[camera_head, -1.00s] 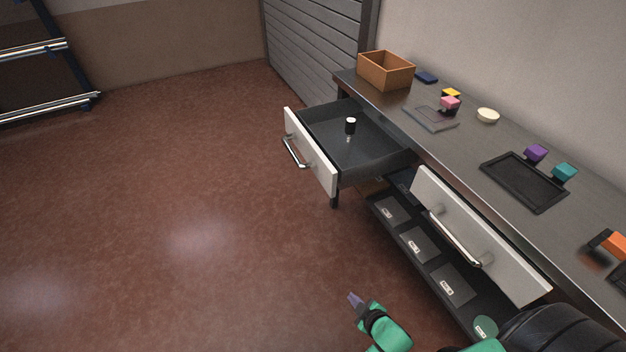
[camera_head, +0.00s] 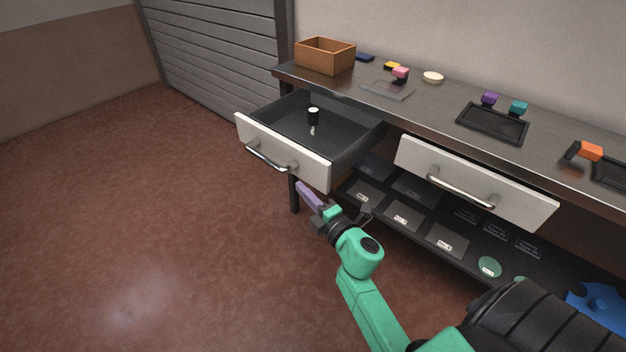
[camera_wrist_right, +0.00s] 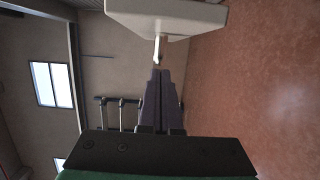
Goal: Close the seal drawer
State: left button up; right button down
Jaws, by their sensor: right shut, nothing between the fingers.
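The open drawer (camera_head: 283,150) at the left end of the workbench has a white front and a metal bar handle (camera_head: 268,160). It is pulled well out, and a small black and white cylinder (camera_head: 313,117) stands inside. My right gripper (camera_head: 304,191) is shut and empty, below and in front of that drawer's front, near its right end. In the right wrist view the drawer front (camera_wrist_right: 165,18) and a bit of its handle (camera_wrist_right: 158,48) show beyond the shut fingers (camera_wrist_right: 160,85). My left gripper is not in view. No label saying seal is readable.
A shelf (camera_head: 385,213) with labelled plates lies under the bench. The benchtop (camera_head: 440,100) holds a brown box (camera_head: 325,56), a black tray (camera_head: 493,124) and coloured blocks. The floor at left is clear.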

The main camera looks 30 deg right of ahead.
aim_at(350, 157)
jog(key=d, duration=0.1)
jog(key=w+d, duration=0.2)
jog(key=shift+d, duration=0.35)
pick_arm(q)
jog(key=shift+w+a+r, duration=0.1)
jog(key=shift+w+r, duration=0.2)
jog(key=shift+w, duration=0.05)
pick_arm(e)
jog(key=w+d+b, duration=0.1)
jog(key=d, duration=0.3)
jog(key=w+d+b, duration=0.1)
jog(key=w+d, duration=0.1)
jog(key=d, duration=0.2)
jog(key=w+d, duration=0.2)
jog(key=d, duration=0.2)
jog(key=shift+d+f+b, duration=0.2)
jog(key=shift+d+b, duration=0.15)
jog(key=shift+b, duration=0.05)
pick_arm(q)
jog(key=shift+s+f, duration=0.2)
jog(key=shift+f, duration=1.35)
pick_arm(e)
jog(key=shift+w+d+r, duration=0.2)
jog(key=shift+d, duration=0.25)
